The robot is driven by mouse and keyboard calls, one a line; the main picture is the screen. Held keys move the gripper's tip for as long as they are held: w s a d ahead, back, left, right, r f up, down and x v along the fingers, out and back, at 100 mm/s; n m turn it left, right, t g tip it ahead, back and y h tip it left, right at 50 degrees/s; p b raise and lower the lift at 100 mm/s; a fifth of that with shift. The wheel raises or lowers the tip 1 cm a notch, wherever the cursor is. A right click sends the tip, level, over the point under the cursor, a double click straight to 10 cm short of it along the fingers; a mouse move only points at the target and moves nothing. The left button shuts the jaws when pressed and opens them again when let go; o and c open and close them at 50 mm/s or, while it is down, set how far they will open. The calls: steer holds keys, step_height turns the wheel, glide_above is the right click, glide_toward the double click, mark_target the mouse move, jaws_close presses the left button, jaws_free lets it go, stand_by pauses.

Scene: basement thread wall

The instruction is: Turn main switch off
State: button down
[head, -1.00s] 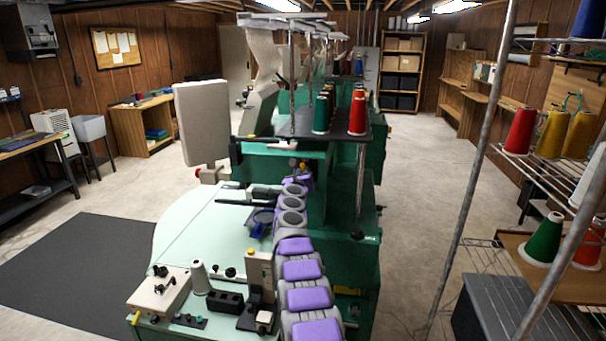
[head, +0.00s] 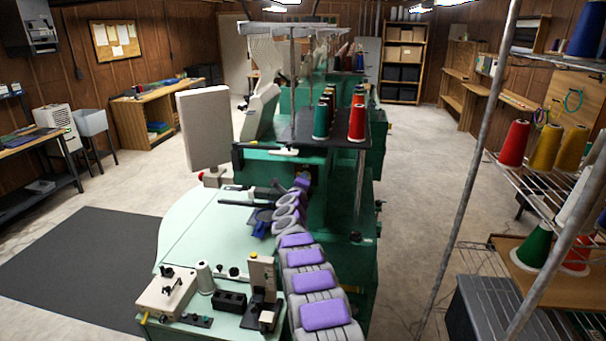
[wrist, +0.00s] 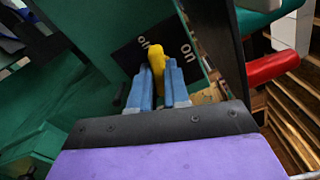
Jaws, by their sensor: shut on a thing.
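The main switch shows in the wrist view as a yellow lever (wrist: 157,66) standing out from a black label plate (wrist: 138,42) on a green machine panel. White lettering that looks like "ON" is on the plate, tilted, to the right of the lever; smaller lettering to the left is partly hidden. My gripper (wrist: 158,88) has blue fingers, one on each side of the lever, and is shut on it. In the head view my purple-padded arm reaches up to the green embroidery machine (head: 340,203); the lever and the fingers cannot be made out there.
The machine's pale green table (head: 205,245) lies left of my arm, with a cream control box (head: 168,293) and a white cone (head: 205,277) at its near end. A rack with thread cones (head: 514,143) stands at the right. Open floor lies on both sides.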

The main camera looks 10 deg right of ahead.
steer(key=n+p, duration=0.3)
steer(key=p, duration=0.1)
steer(key=shift+f+n, duration=0.1)
steer(key=shift+n, duration=0.3)
steer(key=shift+f, duration=0.1)
steer(key=c, duration=1.1)
jaws_free()
steer(key=shift+r, duration=0.25)
steer(key=shift+r, duration=0.1)
